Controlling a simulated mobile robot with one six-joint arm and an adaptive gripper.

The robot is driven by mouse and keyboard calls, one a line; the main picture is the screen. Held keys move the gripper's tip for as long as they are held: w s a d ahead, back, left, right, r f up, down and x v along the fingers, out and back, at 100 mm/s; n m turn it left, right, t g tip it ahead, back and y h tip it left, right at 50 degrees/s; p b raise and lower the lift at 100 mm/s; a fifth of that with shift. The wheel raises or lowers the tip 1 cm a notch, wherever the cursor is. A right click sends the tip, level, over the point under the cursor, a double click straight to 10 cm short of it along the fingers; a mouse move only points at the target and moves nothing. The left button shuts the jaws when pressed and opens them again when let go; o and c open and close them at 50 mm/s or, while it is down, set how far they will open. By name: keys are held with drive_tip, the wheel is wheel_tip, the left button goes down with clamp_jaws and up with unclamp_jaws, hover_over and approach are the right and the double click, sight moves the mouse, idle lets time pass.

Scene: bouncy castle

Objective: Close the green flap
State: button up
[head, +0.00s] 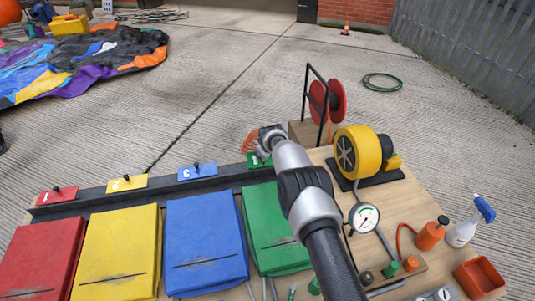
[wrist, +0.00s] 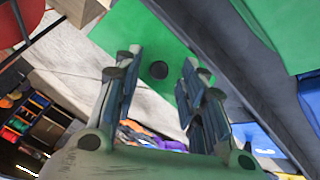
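The green flap (head: 254,161) is a small plate at the right end of the dark rail, mostly hidden behind my arm in the head view. In the wrist view the green flap (wrist: 122,30) fills the upper middle, with a round dark knob (wrist: 158,70) on it. My gripper (wrist: 160,75) is open, its two pairs of fingers on either side of the knob in the picture. I cannot tell whether they touch it. In the head view my gripper (head: 265,145) is over the flap. The green block (head: 265,222) lies just in front of the rail.
Red (head: 72,195), yellow (head: 114,184) and blue (head: 210,172) flaps with knobs line the rail (head: 228,182) to the left. A yellow blower (head: 362,150), red reel (head: 336,100) and gauge (head: 364,217) stand right of my arm. Concrete behind is mostly clear.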

drive_tip(key=a+v, duration=0.1)
drive_tip(key=v, duration=1)
drive_tip(key=shift+s+d+r, duration=0.25)
drive_tip(key=shift+d+r, duration=0.1)
drive_tip(key=shift+d, duration=0.15)
drive_tip(key=shift+c, duration=0.5)
